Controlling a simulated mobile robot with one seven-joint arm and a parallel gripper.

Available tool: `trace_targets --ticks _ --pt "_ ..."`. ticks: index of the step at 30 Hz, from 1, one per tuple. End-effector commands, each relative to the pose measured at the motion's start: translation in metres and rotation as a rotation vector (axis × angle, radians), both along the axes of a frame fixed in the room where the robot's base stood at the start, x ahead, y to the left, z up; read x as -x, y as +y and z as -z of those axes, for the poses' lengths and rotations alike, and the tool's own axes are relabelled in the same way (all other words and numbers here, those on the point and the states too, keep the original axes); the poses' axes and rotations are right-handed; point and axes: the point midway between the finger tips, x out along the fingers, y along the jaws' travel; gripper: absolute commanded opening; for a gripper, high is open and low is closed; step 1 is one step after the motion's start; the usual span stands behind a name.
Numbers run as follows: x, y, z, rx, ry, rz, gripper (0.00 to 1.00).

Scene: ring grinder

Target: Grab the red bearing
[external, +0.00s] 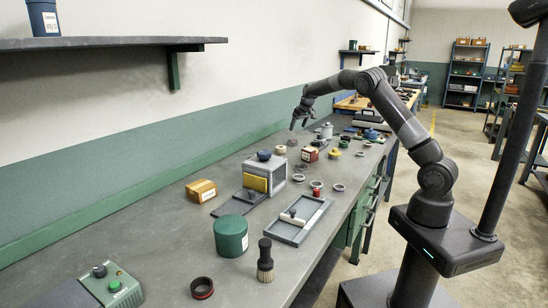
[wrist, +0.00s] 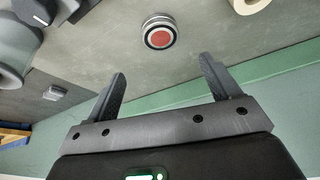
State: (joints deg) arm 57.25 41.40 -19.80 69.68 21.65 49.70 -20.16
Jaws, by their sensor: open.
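In the wrist view, a short round metallic piece with a dark rim and a red centre (wrist: 158,33) lies flat on the grey bench. It looks like the red bearing; I cannot pick it out surely in the external view. My gripper (wrist: 164,72) is open and empty, with its two fingers spread apart. The round piece appears beyond the fingertips, roughly in line with the gap and apart from both fingers. In the external view, my gripper (external: 302,122) hangs above the far part of the bench, near the wall.
A grey pot (wrist: 14,55) stands at left in the wrist view, and a beige ring (wrist: 250,4) lies at upper right. The green wall band runs close behind. The bench (external: 130,262) also holds a grey box with a yellow panel (external: 256,183) and a green canister (external: 231,237).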

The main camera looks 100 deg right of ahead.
Motion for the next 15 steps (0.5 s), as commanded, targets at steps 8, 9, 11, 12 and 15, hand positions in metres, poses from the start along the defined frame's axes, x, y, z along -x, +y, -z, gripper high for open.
trace_targets --ticks 8,9,11,12,15 --pt "-0.008 -0.013 0.039 -0.002 0.000 0.000 0.81" --pt "-0.008 -0.014 0.042 -0.001 0.000 0.000 0.81" --pt "-0.009 -0.015 0.045 -0.001 0.000 0.000 0.81" --pt "-0.010 -0.015 0.048 -0.001 0.000 0.000 0.81" --pt "-0.011 -0.016 0.059 -0.003 0.000 0.001 0.81"
